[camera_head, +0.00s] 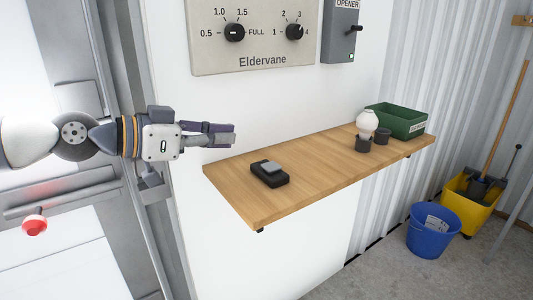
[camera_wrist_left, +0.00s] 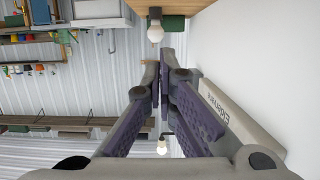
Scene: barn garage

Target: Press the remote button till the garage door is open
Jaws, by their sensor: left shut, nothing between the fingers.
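The remote, a small black box (camera_head: 270,177) with a raised grey button on top, lies on the left part of a wooden shelf (camera_head: 300,190). My left gripper (camera_head: 234,137) comes in from the left, pointing right, with its fingers shut and empty. It is above and to the left of the remote in the picture, apart from it. In the left wrist view the shut fingers (camera_wrist_left: 161,72) show, and the remote is not seen there. My right gripper is not in view. I cannot make out the state of the garage door.
A white bulb in a dark holder (camera_head: 366,124) and a green bin (camera_head: 400,120) stand at the shelf's far right. An Eldervane dial panel (camera_head: 262,45) and a grey opener box with a green light (camera_head: 342,30) hang above. A blue bucket (camera_head: 433,232) stands on the floor.

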